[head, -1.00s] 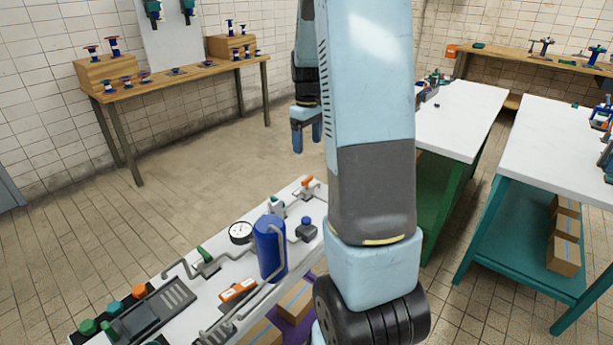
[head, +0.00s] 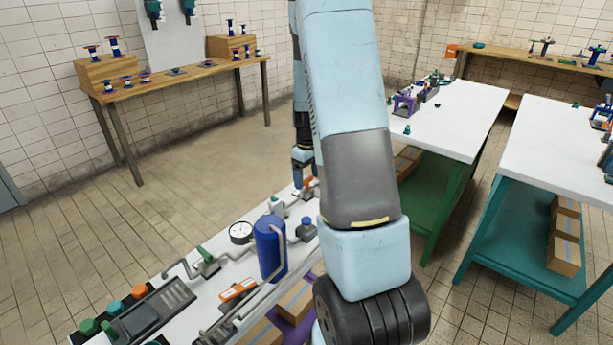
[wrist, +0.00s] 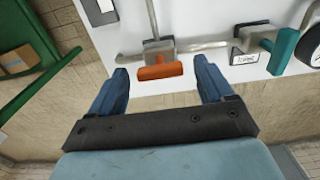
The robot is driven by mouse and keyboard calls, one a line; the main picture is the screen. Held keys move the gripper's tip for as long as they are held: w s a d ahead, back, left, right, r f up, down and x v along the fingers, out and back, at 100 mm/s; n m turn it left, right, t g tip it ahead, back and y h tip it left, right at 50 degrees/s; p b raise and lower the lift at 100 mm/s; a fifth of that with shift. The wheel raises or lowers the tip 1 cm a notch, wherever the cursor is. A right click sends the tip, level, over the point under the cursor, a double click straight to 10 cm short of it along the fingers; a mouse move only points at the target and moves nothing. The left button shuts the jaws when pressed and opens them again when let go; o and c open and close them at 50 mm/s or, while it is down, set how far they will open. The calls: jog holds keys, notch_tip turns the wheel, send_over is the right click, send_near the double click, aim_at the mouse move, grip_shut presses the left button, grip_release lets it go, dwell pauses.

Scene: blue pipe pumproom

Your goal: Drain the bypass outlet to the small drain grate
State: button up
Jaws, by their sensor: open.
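An orange valve handle (wrist: 160,71) on a grey pipe lies between and just beyond the fingertips of my gripper (wrist: 162,69) in the wrist view. The open fingers stand apart from it on both sides. In the head view, my gripper (head: 302,172) is low over the far end of the white bench, beside the orange handle (head: 308,183); my arm partly hides that spot. A slotted grey grate (head: 176,293) lies at the near left of the bench, and another slotted piece (head: 216,331) lies at the front edge. I cannot tell which is the small drain grate.
A blue tank (head: 270,250), a round gauge (head: 240,232) and a green-handled valve (head: 205,254) crowd the bench. A teal handle (wrist: 286,46) and a small label (wrist: 244,56) are right of the orange handle. Open floor lies behind the bench.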

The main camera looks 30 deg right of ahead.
jog(key=shift+c, duration=0.5)
jog(key=c, duration=0.9)
jog(key=shift+a, duration=0.25)
jog(key=shift+c, duration=0.2)
jog(key=shift+d, duration=0.15)
